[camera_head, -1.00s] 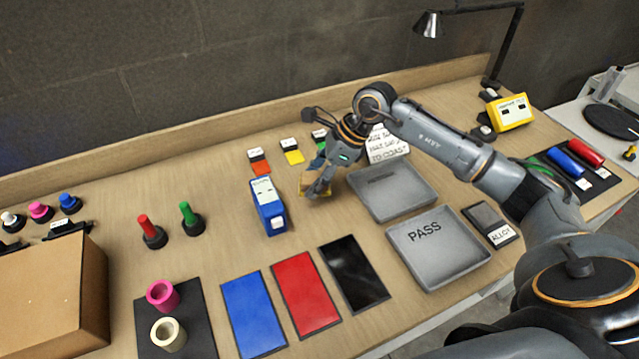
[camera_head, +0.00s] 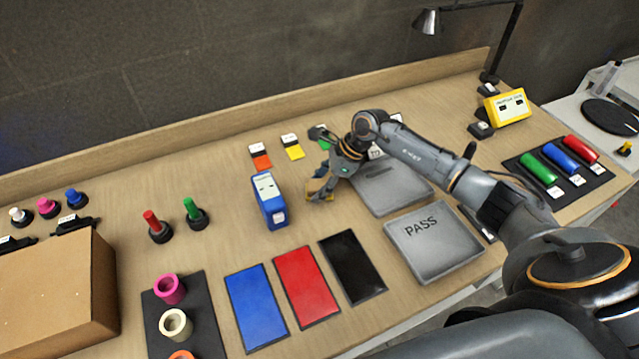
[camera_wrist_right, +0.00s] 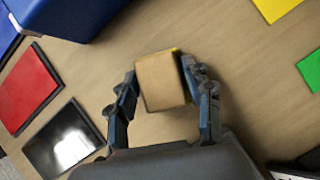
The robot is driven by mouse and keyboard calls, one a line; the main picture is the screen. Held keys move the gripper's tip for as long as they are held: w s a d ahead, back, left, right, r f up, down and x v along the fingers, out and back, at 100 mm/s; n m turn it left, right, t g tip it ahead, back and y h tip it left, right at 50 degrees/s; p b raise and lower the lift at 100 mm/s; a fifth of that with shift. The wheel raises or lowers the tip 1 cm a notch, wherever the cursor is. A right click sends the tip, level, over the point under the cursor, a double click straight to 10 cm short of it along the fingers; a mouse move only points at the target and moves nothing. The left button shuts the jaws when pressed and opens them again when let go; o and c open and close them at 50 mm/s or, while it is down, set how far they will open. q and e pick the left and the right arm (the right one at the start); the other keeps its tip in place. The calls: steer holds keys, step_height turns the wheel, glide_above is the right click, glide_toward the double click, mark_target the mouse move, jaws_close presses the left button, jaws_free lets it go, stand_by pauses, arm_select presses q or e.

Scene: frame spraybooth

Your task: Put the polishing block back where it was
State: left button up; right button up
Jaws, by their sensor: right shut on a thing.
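The polishing block is a small tan block with a yellow edge, seen between the fingers in the right wrist view (camera_wrist_right: 162,82). My right gripper (camera_wrist_right: 165,88) is shut on it. In the head view the right gripper (camera_head: 322,188) is over the bench between the blue box and the upper grey tray, and the block (camera_head: 313,186) is mostly hidden by the fingers. I cannot tell whether the block touches the bench. My left gripper is not in view.
A blue box (camera_head: 269,202) stands left of the gripper. Grey trays (camera_head: 433,243) lie to the right, one marked PASS. Blue (camera_head: 256,308), red (camera_head: 306,286) and black (camera_head: 352,267) panels lie in front.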

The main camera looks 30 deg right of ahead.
steer(key=shift+f, duration=0.2)
steer(key=o, duration=1.1)
steer(key=shift+r, duration=0.1)
steer(key=shift+r, duration=0.2)
steer(key=b+v, duration=0.2)
steer(key=v, duration=1)
